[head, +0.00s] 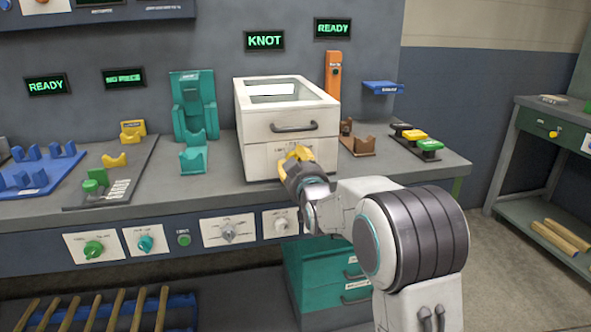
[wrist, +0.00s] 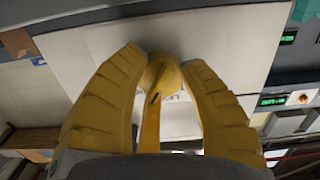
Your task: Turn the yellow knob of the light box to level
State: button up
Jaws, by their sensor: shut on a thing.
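The light box (head: 258,128) is a white box with a glass-topped lid and a dark handle on its front, standing on the grey bench. Its yellow knob is on the lower front panel, mostly hidden by my gripper (head: 294,160) in the head view. In the wrist view the round knob (wrist: 160,78) with a dark pointer mark sits between the two yellow fingers of my gripper (wrist: 162,82), which are shut on it. Dark lettering shows beside the knob but is partly covered, so I cannot read the knob's setting.
A teal stand (head: 194,110) is left of the box, and an orange post (head: 333,75) is behind it to the right. A sign reading KNOT (head: 264,41) hangs above. Dials line the bench front (head: 228,231).

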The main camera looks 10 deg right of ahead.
jog(key=shift+a+r+n+b, duration=0.1)
jog(key=shift+r+n+b, duration=0.1)
jog(key=shift+n+b, duration=1)
jog(key=shift+a+r+n+b, duration=0.1)
jog(key=shift+r+n+b, duration=0.05)
jog(key=shift+n+b, duration=1.05)
jog(key=shift+b, duration=0.9)
jog(key=shift+r+n+b, duration=0.15)
jog(key=shift+n+b, duration=0.55)
jog(key=shift+b, duration=0.35)
jog(key=o, duration=0.9)
jog(key=shift+a, duration=0.1)
jog(key=shift+c, duration=0.2)
jog(key=o, duration=0.3)
jog(key=shift+f, duration=0.3)
jog(key=shift+s, duration=0.1)
jog(key=s, duration=1.1)
jog(key=shift+s, duration=0.4)
